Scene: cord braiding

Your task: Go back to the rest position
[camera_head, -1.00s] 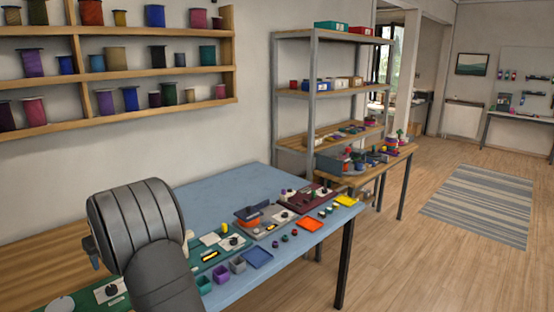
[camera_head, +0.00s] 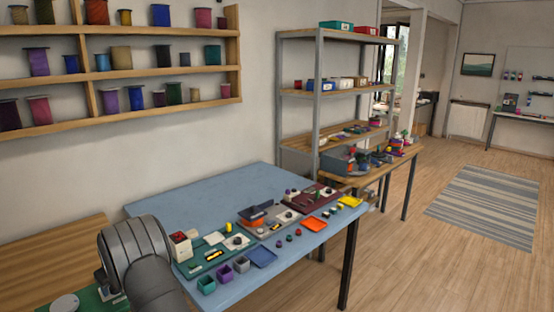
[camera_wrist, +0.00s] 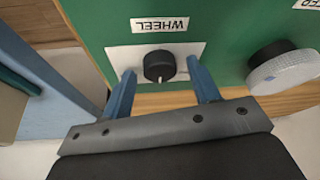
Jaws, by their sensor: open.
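In the wrist view my gripper (camera_wrist: 163,88) has its two blue fingers spread apart, with nothing held between them. A black round knob (camera_wrist: 159,66) on a white plate shows between and just beyond the fingertips; I cannot tell how far off it is. The plate is on a green panel (camera_wrist: 225,25), below a label reading "WHEEL" (camera_wrist: 160,24). In the head view my dark grey arm stands at the lower left and hides the gripper's fingers.
The blue table (camera_head: 200,195) carries small trays, several square cups and a red-and-white block (camera_head: 180,245). Shelves of spools (camera_head: 120,115) hang on the wall behind. The table's back part is clear.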

